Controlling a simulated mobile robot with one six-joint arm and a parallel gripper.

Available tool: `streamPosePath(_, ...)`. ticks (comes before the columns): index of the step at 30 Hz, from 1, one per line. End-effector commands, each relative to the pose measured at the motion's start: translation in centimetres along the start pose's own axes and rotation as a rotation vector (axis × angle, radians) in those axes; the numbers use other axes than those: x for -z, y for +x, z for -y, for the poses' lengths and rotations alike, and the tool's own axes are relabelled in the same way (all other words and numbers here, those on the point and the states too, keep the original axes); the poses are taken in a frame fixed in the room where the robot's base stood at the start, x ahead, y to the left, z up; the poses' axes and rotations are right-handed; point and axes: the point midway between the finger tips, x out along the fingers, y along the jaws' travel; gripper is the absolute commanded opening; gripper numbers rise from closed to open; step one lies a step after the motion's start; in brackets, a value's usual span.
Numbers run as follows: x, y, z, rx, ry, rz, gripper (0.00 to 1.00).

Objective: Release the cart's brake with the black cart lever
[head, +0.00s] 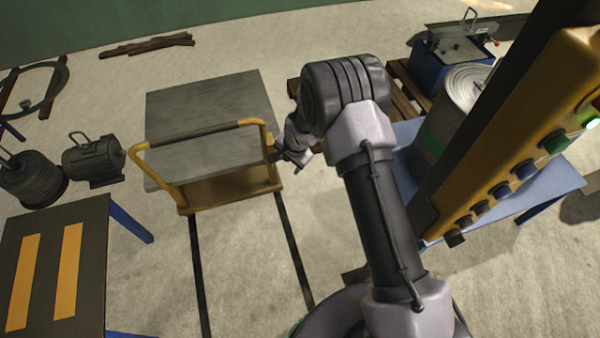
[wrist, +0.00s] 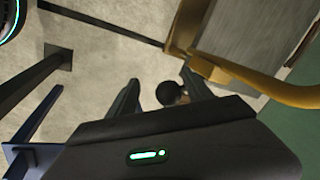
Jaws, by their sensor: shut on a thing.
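The cart (head: 230,190) has a yellow frame and handle and carries grey slabs (head: 200,112). Its yellow frame also shows in the wrist view (wrist: 235,75) at the upper right. The black cart lever (wrist: 171,93) shows as a round dark knob between the two fingers in the wrist view. My gripper (head: 299,160) is at the right side of the cart handle in the head view. In the wrist view my gripper (wrist: 158,92) is shut on the lever. The lever's shaft is mostly hidden, and in the head view the lever is too small to tell.
Two dark floor strips (head: 292,250) run from the cart towards me. A dark table with yellow stripes (head: 65,265) stands at the lower left, with a motor (head: 93,160) behind it. A blue table (head: 540,185) is at the right. The floor between is clear.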

Motion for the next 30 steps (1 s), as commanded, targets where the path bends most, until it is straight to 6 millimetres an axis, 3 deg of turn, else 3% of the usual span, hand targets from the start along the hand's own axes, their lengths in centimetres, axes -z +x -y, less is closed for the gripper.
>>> streamPosePath(30,-3.2,-8.1,-5.2,-0.002,0.002,0.001,0.47)
